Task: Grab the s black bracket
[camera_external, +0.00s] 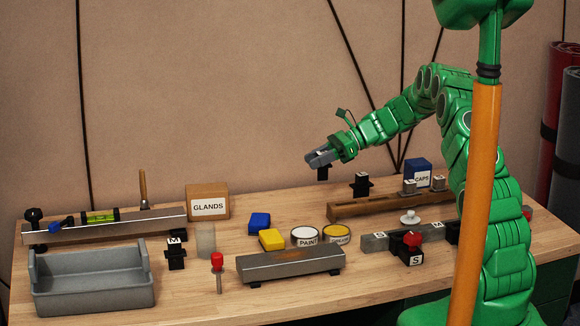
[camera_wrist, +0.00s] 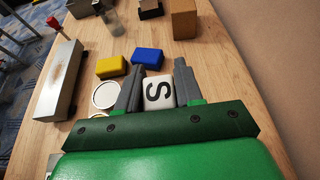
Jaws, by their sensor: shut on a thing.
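My gripper (camera_external: 317,159) is raised above the back of the table, in front of the wall. It is shut on a black bracket (camera_external: 322,174), whose dark lower part hangs below the fingers. In the wrist view, the bracket's white face marked S (camera_wrist: 158,93) sits between the two grey fingers of my gripper (camera_wrist: 158,82). The fingers hide its sides. A black bracket marked M (camera_external: 175,254) stands at the left.
A grey tray (camera_external: 95,300) is at the front left. A GLANDS box (camera_external: 208,201), blue block (camera_external: 259,221), yellow block (camera_external: 272,240), PAINT tin (camera_external: 304,237) and metal bar (camera_external: 290,266) occupy the middle.

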